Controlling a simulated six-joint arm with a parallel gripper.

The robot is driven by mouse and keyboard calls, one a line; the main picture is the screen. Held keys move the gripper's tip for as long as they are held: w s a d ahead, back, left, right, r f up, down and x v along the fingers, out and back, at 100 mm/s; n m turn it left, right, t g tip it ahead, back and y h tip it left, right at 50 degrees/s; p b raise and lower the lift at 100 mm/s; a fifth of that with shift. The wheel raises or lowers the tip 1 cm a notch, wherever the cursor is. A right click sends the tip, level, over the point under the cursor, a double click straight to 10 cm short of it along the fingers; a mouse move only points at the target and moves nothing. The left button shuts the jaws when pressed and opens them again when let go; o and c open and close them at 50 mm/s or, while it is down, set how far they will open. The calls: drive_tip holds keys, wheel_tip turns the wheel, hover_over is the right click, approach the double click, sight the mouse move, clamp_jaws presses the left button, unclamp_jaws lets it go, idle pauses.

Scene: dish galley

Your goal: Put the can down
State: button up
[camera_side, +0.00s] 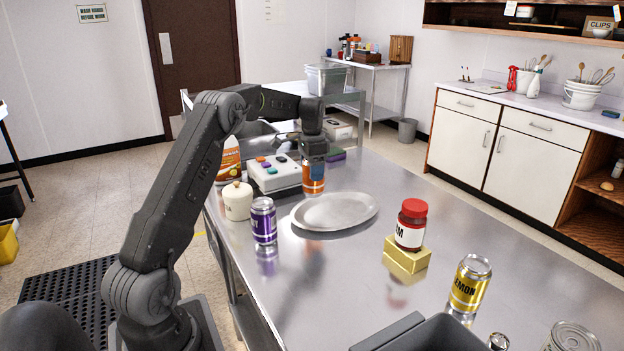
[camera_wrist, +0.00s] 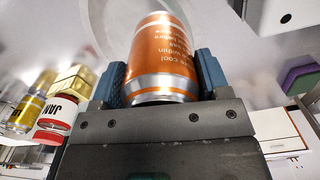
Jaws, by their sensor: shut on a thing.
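An orange can (camera_side: 313,182) with silver ends is between the fingers of my gripper (camera_side: 314,158), at the back of the steel table behind the plate. In the wrist view the orange can (camera_wrist: 160,55) fills the middle, with a blue finger of my gripper (camera_wrist: 160,82) against each side. My gripper is shut on it. In the side view the can looks upright, its top hidden by the fingers. I cannot tell whether its base touches the table.
An oval metal plate (camera_side: 334,212) lies in front of the can. A control box with colored buttons (camera_side: 275,175), a cream lidded pot (camera_side: 237,201) and a purple can (camera_side: 263,222) stand to the left. A red-lidded jar (camera_side: 411,225) sits on a yellow block (camera_side: 406,257). The table's middle front is clear.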

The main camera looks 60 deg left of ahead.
drive_tip(key=shift+f, duration=1.6)
drive_tip(key=shift+f, duration=0.25)
drive_tip(key=shift+f, duration=0.35)
drive_tip(key=o, duration=1.1)
drive_tip(key=shift+o, duration=0.2)
